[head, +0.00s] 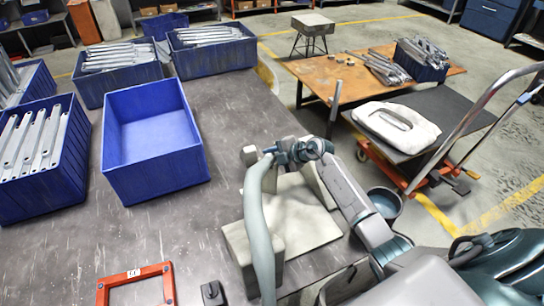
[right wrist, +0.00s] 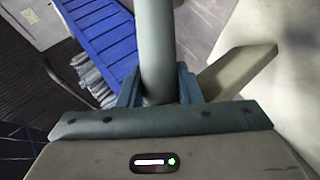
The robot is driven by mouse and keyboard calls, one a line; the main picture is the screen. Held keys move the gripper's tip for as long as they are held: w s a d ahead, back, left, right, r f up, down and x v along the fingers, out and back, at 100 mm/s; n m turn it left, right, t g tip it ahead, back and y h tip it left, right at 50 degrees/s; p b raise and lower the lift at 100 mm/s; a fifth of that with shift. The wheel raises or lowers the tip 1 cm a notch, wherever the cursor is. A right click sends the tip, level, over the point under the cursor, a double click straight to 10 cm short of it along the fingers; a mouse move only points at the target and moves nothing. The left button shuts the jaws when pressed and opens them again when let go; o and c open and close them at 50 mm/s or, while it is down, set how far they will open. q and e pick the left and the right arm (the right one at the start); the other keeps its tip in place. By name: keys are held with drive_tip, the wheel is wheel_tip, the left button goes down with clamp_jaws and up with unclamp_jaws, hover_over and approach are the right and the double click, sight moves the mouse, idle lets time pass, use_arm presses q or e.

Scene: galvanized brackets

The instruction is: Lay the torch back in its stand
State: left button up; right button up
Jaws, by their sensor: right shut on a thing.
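The torch (head: 258,225) is a long grey-green tube, bent near its top and running down past the bottom edge of the head view. My right gripper (head: 271,152) is shut on it near its upper end; the right wrist view shows the tube (right wrist: 157,45) between the fingers (right wrist: 158,92). The stand (head: 305,218) is a beige base with upright blocks on the grey table. The torch passes in front of its near left block; whether they touch I cannot tell. A beige piece, likely of the stand (right wrist: 238,72), shows beside the gripper. My left gripper is not in view.
An empty blue crate (head: 196,165) stands left of the stand, with several blue crates of metal brackets behind and beside it. A red frame (head: 134,275) and a small black object (head: 212,293) lie at the front. A cart (head: 450,105) stands at right.

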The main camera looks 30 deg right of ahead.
drive_tip(key=shift+f, duration=0.15)
drive_tip(key=o, duration=1.1)
drive_tip(key=shift+c, duration=0.2)
drive_tip(key=shift+f, duration=0.1)
drive_tip(key=shift+s, duration=0.1)
drive_tip(key=b+v, duration=0.2)
drive_tip(key=v, duration=0.8)
drive_tip(key=shift+s+d+r, duration=0.15)
drive_tip(key=shift+s+r, duration=0.05)
drive_tip(key=shift+r, duration=0.1)
